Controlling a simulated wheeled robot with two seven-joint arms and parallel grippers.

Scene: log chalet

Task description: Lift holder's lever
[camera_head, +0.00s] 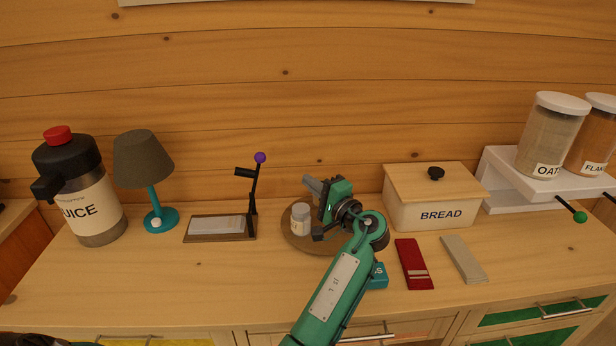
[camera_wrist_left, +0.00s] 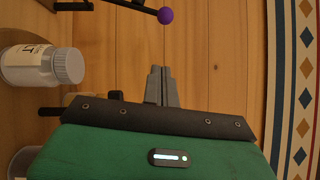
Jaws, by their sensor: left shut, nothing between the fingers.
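The holder (camera_head: 194,239) is a low dark wooden base with a pale stack on it, standing left of the middle of the counter. Its thin black lever (camera_head: 255,184) stands nearly upright at the right end and carries a purple ball (camera_head: 260,157). The ball also shows at the top of the left wrist view (camera_wrist_left: 165,15). My left gripper (camera_head: 308,183) is shut and empty, its grey fingers (camera_wrist_left: 160,86) together. It is right of the lever, apart from it, above a round tray. My right gripper is not in view.
A white-capped salt jar (camera_head: 300,218) stands on the round wooden tray (camera_head: 292,240) under my left gripper. A lamp (camera_head: 145,165) and juice jug (camera_head: 92,200) stand left. The bread box (camera_head: 435,212) is right. The counter front left is clear.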

